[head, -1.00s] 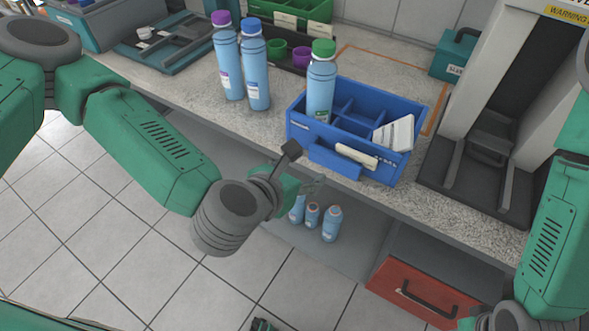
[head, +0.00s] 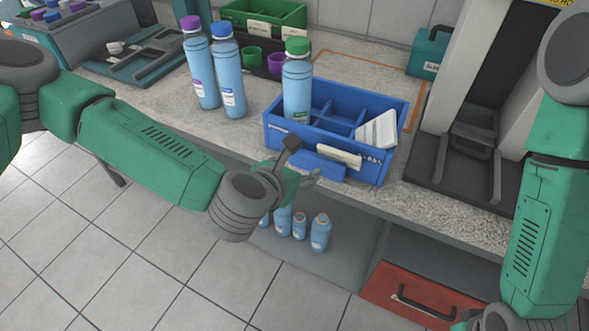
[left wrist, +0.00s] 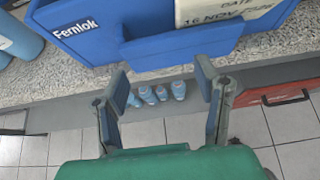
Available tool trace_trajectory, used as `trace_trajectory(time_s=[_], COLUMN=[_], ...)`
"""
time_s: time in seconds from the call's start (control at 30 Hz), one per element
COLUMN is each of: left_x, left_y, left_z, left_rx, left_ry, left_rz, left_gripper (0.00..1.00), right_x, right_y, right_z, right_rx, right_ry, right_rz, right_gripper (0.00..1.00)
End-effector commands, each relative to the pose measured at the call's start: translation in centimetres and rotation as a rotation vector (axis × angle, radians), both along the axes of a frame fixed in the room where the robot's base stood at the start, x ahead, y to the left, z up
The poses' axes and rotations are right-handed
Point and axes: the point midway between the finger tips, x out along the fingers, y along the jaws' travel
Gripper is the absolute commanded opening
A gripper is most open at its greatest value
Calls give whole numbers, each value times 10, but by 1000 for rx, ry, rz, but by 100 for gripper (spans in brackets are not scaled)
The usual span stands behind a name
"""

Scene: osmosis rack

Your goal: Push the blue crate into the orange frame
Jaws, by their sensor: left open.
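The blue crate (head: 375,165) stands on the speckled counter near its front edge. It holds a green-capped bottle (head: 297,82) upright and a white item at its right end. The orange frame (head: 414,108) is an outline on the counter behind the crate, partly hidden by it. My left gripper (head: 305,180) is just in front of the crate's front face. In the left wrist view the open, empty gripper (left wrist: 165,88) points at the crate (left wrist: 140,25), with a label between and beyond its fingers. Of my right arm only links show; its gripper is not clearly visible.
Two blue bottles with purple (head: 200,70) and blue caps (head: 228,75) stand left of the crate. A dark press-like device (head: 470,165) stands to its right. A teal box (head: 428,52) is behind right. Small bottles (head: 320,232) stand on the lower shelf, beside a red drawer (head: 415,295).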

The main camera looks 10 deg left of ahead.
Motion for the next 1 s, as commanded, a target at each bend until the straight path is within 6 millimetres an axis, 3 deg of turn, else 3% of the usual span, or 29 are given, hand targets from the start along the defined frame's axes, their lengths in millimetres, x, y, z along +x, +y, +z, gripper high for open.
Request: trace_trajectory(time_s=[1.0], left_x=[31], left_y=[-11], left_z=[0], left_rx=[1], left_ry=[-2], left_rz=[0], left_gripper=[57], right_x=[0], right_y=[0], right_z=[-2], right_rx=[0], right_ry=[0], right_rz=[0], right_gripper=[0])
